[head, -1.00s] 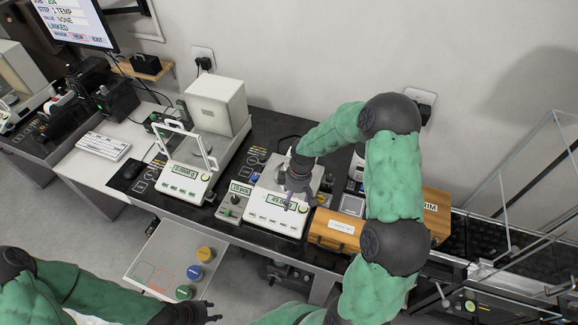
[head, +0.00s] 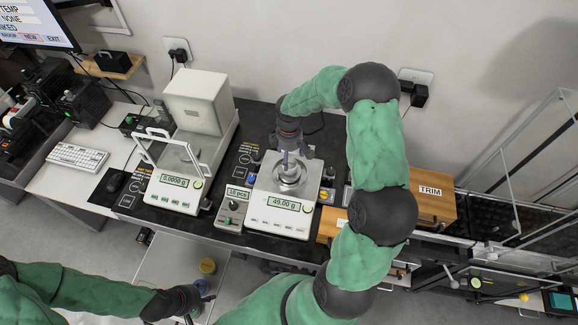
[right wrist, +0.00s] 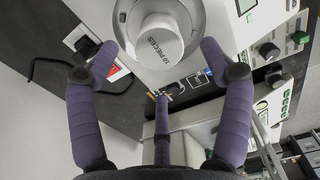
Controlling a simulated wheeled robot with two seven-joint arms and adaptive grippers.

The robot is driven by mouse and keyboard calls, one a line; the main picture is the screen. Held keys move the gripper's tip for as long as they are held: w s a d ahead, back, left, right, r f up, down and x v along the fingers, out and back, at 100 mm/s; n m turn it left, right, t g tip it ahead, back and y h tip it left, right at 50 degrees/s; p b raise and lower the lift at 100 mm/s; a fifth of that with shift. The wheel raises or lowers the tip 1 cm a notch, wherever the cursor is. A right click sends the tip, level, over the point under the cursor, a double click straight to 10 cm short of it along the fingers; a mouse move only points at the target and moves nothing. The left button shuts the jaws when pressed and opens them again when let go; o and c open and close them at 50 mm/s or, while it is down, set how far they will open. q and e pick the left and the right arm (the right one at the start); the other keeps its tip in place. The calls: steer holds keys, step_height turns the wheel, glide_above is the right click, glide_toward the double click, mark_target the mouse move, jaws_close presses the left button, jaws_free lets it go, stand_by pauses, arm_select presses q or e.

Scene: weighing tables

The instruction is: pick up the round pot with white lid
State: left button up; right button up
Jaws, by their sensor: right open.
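The round pot with a white lid (right wrist: 157,40) shows at the top of the right wrist view, with "10 PIECES" printed on it. It stands on the round pan of the scale that reads 49.00 g (head: 281,203). In the head view my right gripper (head: 291,160) is above that pan and hides most of the pot. In the right wrist view my right gripper (right wrist: 156,52) is open, its purple fingers spread on either side of the pot with gaps. My left gripper (head: 200,298) is low at the bottom left, and its finger opening is unclear.
A second balance (head: 173,182) with a glass-framed shield stands to the left, reading 0.0000 g. A wooden box marked TRIM (head: 431,190) is right of my arm. A yellow-lidded pot (head: 207,266) is near my left gripper. A keyboard (head: 77,157) lies far left.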

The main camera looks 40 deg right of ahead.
mark_target(290, 167)
steer(key=shift+w+a+f, duration=0.1)
steer(key=shift+f, duration=2.6)
steer(key=c, duration=1.3)
